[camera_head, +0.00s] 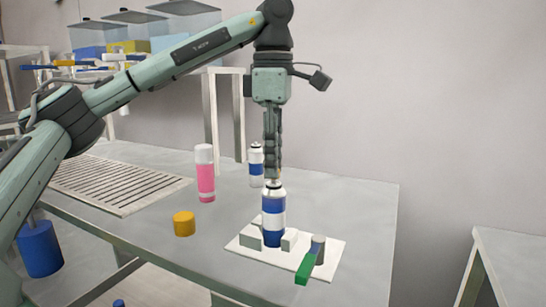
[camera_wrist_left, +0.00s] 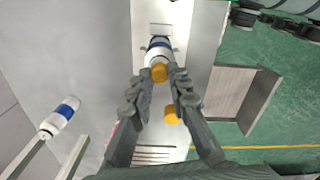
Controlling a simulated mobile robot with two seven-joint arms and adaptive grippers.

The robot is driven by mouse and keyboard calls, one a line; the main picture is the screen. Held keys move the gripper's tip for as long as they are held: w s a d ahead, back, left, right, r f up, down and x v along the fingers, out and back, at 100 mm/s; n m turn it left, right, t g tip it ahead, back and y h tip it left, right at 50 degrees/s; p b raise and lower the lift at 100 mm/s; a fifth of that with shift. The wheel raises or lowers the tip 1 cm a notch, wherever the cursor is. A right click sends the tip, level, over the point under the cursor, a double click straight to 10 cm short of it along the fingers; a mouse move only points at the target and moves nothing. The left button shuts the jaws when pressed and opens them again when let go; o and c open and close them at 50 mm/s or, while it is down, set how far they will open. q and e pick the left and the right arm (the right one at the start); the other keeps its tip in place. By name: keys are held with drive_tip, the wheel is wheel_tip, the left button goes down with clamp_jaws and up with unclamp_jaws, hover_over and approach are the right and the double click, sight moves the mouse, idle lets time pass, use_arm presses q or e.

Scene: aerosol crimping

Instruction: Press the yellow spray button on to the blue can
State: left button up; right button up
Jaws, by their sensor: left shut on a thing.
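The blue can (camera_head: 273,222), with a white band, stands upright among grey blocks on a white plate (camera_head: 247,252). It also shows in the wrist view (camera_wrist_left: 158,47). My left gripper (camera_head: 272,178) points straight down right above the can's top. Its fingertips are shut on the yellow spray button (camera_wrist_left: 159,72), which overlaps the can's top in the wrist view. In the head view the fingers mostly hide the button. I cannot tell whether it is seated on the can. My right gripper is not in view.
A green-handled clamp (camera_head: 305,268) sits at the plate's right front. A yellow cylinder (camera_head: 184,224), a pink can (camera_head: 205,182) and a second blue-and-white can (camera_head: 256,165) stand nearby. A grey grate (camera_head: 115,184) lies at the left. The table's right side is clear.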

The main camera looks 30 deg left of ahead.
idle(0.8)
use_arm(q)
drive_tip(key=o, duration=0.8)
drive_tip(key=shift+c, duration=0.2)
drive_tip(key=shift+o, duration=0.3)
drive_tip(key=o, duration=0.5)
drive_tip(key=shift+r, duration=0.1)
drive_tip(key=shift+r, duration=3.4)
